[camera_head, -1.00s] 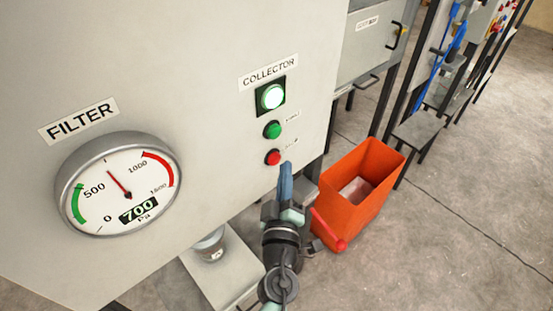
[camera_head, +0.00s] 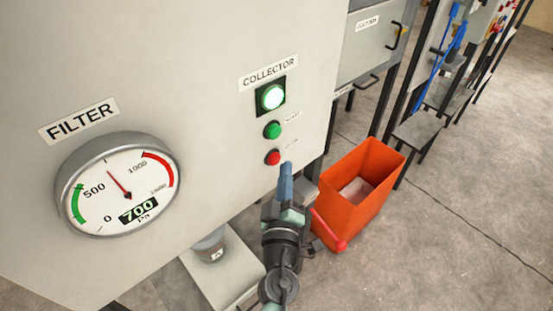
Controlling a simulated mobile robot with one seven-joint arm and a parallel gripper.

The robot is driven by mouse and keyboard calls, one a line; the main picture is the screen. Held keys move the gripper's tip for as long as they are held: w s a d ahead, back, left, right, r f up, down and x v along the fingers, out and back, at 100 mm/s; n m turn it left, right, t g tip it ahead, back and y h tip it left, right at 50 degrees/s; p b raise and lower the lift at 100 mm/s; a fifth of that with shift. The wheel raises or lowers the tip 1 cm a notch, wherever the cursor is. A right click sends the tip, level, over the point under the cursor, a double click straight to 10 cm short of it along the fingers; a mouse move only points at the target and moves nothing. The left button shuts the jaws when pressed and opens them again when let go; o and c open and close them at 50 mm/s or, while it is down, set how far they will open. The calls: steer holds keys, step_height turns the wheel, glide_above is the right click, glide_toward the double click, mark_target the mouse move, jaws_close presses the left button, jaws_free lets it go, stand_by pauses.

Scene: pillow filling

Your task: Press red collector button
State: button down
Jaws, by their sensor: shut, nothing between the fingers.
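The red collector button (camera_head: 272,157) is the lowest on the grey panel, under a green button (camera_head: 272,130) and a lit pale green lamp (camera_head: 271,97) below the COLLECTOR label (camera_head: 268,71). My gripper (camera_head: 286,168) is shut and empty. Its blue fingertips point up toward the panel, just right of and slightly below the red button in the picture. A small gap shows between the tips and the button. I cannot tell how far the tips are from the panel in depth.
A round FILTER gauge (camera_head: 118,187) reading 700 Pa is on the panel at left. An orange bin (camera_head: 359,190) with a red handle stands on the floor right of my gripper. A grey ledge (camera_head: 220,268) lies below the panel. Open floor extends at right.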

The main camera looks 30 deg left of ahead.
stand_by(0.7)
steer(key=shift+w+a, duration=0.15)
steer(key=shift+a, duration=0.25)
steer(key=shift+w+a, duration=0.15)
steer(key=shift+a, duration=0.35)
stand_by(0.8)
steer(key=shift+d, duration=0.1)
steer(key=shift+s+d, duration=0.35)
steer(key=shift+d, duration=0.45)
steer(key=shift+d, duration=0.1)
steer(key=d, duration=0.1)
steer(key=s+d+p, duration=0.1)
steer(key=d, duration=0.1)
steer(key=d+p, duration=0.1)
steer(key=shift+s+d, duration=0.25)
steer(key=shift+s, duration=0.1)
steer(key=shift+r, duration=0.1)
stand_by(0.4)
